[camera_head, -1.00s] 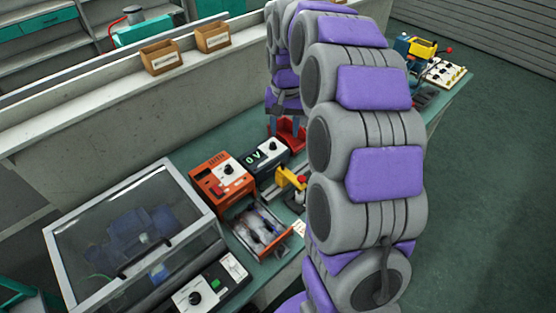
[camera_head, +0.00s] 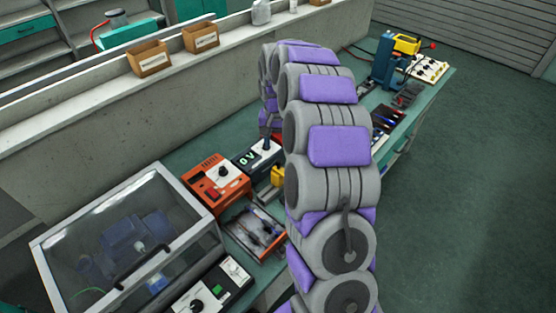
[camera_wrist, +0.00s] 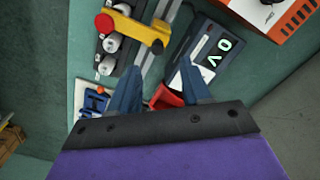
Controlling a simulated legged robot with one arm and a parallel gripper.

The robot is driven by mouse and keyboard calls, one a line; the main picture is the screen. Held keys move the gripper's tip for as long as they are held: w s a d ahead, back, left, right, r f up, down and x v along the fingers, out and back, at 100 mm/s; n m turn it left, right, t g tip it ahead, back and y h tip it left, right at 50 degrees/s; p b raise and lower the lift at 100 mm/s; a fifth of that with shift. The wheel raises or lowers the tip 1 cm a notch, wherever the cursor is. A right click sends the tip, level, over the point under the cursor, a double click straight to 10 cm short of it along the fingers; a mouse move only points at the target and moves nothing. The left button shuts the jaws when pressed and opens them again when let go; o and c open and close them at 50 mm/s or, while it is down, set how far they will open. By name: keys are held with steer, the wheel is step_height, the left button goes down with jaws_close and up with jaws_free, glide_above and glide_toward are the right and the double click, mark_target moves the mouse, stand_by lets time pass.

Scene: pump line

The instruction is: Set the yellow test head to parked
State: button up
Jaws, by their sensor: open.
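The yellow test head (camera_wrist: 138,28) shows at the top of the wrist view, on a pair of metal rails, with a round red knob (camera_wrist: 104,23) at its left end. In the head view a small part of the yellow head (camera_head: 278,176) shows beside the black meter, the rest hidden by my arm. My gripper (camera_wrist: 160,68) is open and empty. In the wrist view its two dark blue fingers point toward the rails and the meter, below the head and apart from it. In the head view my gripper (camera_head: 267,140) is partly hidden, above the meter.
A black meter (camera_wrist: 213,58) reading 0 V lies right of the rails. An orange unit (camera_head: 216,184) stands beside it. A red object (camera_wrist: 166,97) shows between my fingers. A clear-lidded box (camera_head: 130,240) fills the near left bench. A blue press (camera_head: 384,62) stands farther back.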

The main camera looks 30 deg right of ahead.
mark_target(278, 160)
steer(key=f, duration=0.3)
steer(key=shift+a+f+b, duration=0.25)
steer(key=shift+b, duration=0.1)
steer(key=f, duration=0.1)
steer(key=d+f, duration=0.1)
steer(key=f, duration=0.1)
steer(key=d+f, duration=0.1)
steer(key=shift+f+b, duration=0.3)
steer(key=shift+b, duration=0.1)
steer(key=shift+a+r, duration=0.1)
steer(key=shift+a, duration=0.7)
steer(key=shift+c, duration=0.5)
steer(key=shift+d, duration=0.6)
steer(key=c, duration=0.7)
steer(key=shift+a, duration=0.35)
jaws_close()
